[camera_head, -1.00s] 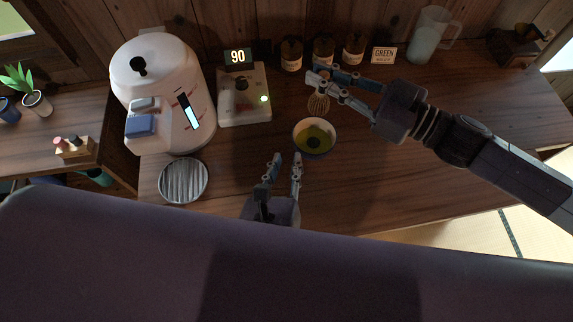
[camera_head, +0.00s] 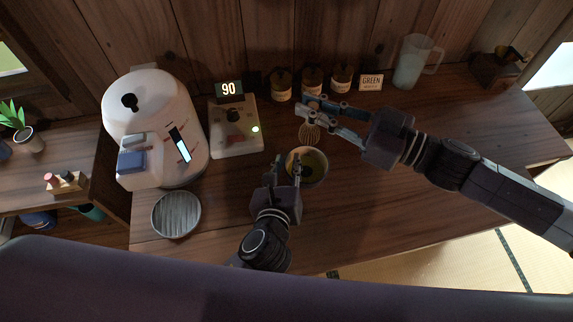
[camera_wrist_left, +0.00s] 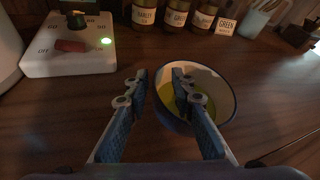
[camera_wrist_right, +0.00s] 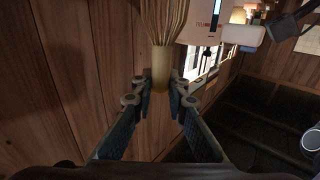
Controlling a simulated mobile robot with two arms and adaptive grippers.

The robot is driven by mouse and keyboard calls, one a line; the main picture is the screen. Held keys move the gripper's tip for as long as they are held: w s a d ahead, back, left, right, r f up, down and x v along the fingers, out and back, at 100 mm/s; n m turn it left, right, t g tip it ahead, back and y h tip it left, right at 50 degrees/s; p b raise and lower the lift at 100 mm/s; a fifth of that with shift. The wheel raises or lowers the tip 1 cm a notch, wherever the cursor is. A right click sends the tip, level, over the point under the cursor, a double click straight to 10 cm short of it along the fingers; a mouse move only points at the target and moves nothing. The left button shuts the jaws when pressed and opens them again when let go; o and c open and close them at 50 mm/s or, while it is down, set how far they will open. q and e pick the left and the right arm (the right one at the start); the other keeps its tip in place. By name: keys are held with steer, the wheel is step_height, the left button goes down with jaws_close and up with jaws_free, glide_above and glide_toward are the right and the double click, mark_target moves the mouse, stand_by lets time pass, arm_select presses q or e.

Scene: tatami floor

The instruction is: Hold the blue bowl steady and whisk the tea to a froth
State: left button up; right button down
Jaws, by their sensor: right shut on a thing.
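The blue bowl (camera_head: 322,172) stands on the wooden table with green tea in it. It also shows in the left wrist view (camera_wrist_left: 226,95), white inside. My left gripper (camera_head: 286,163) is open at the bowl's left side. In the left wrist view, one finger (camera_wrist_left: 160,78) overlaps the bowl's near-left rim and the other is outside it; I cannot tell whether they touch it. My right gripper (camera_head: 305,104) is shut on the handle of the bamboo whisk (camera_head: 309,134). The tines hang above the table, behind the bowl. The right wrist view shows the handle (camera_wrist_right: 161,70) between the fingertips.
A white machine (camera_head: 152,125) stands left, with a control box (camera_head: 235,135) reading 90 beside it. A round ridged dish (camera_head: 176,214) lies front left. Several jars (camera_head: 312,80), a GREEN sign (camera_head: 371,82) and a pitcher (camera_head: 412,62) line the back.

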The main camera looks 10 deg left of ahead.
arm_select(q)
steer(key=shift+c, duration=0.3)
jaws_close()
